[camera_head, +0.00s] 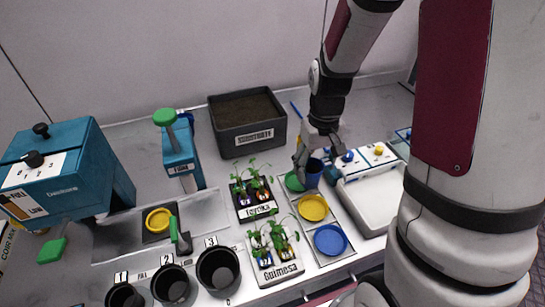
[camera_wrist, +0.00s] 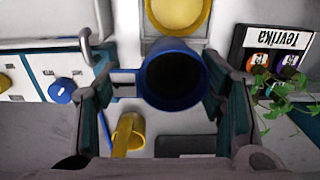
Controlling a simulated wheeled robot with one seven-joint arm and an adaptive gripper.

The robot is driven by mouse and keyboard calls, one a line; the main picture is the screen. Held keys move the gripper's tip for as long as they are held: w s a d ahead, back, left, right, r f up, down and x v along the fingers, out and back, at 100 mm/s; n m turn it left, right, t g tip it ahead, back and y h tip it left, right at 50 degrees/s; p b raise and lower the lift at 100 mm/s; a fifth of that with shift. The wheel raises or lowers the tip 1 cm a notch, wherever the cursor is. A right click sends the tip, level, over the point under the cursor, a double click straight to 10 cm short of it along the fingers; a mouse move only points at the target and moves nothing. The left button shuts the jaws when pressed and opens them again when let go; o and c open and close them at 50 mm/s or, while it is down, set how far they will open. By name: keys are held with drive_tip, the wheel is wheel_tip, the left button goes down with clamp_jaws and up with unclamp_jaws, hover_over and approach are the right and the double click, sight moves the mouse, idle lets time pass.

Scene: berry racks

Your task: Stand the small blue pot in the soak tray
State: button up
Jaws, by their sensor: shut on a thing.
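The small blue pot (camera_head: 313,179) is between the fingers of my gripper (camera_head: 316,166), beside the green saucer (camera_head: 293,182). In the wrist view the pot (camera_wrist: 172,101) shows from above, with a dark inside and a tab on its left. My gripper (camera_wrist: 165,110) is shut on it, one finger on each side. The pot's base is hidden, so I cannot tell whether it touches anything below. A white basin that looks like the soak tray (camera_head: 354,218) lies to the right of the pot, its right part hidden behind my arm.
A yellow saucer (camera_head: 313,207) and a blue saucer (camera_head: 330,240) lie in front of the pot. Seedling trays (camera_head: 275,275) stand to the left. A substrate box (camera_head: 249,138) stands behind. A panel with knobs (camera_head: 364,160) borders the basin's back.

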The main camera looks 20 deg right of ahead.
drive_tip(key=w+a, duration=0.3)
drive_tip(key=w+a+f, duration=0.1)
drive_tip(key=w+a, duration=0.2)
drive_tip(key=w, duration=0.1)
drive_tip(key=w+a+p, duration=0.1)
drive_tip(key=w+a, duration=0.2)
drive_tip(key=shift+w+a+f, duration=0.2)
drive_tip(key=shift+w, duration=0.15)
drive_tip(key=shift+w+a+f+p, duration=0.15)
drive_tip(key=shift+f, duration=0.75)
drive_tip(key=shift+w+a+f+p, duration=0.1)
drive_tip(key=shift+f+p, duration=0.05)
drive_tip(key=shift+f, duration=0.75)
drive_tip(key=shift+f, duration=0.15)
drive_tip(key=o, duration=1.1)
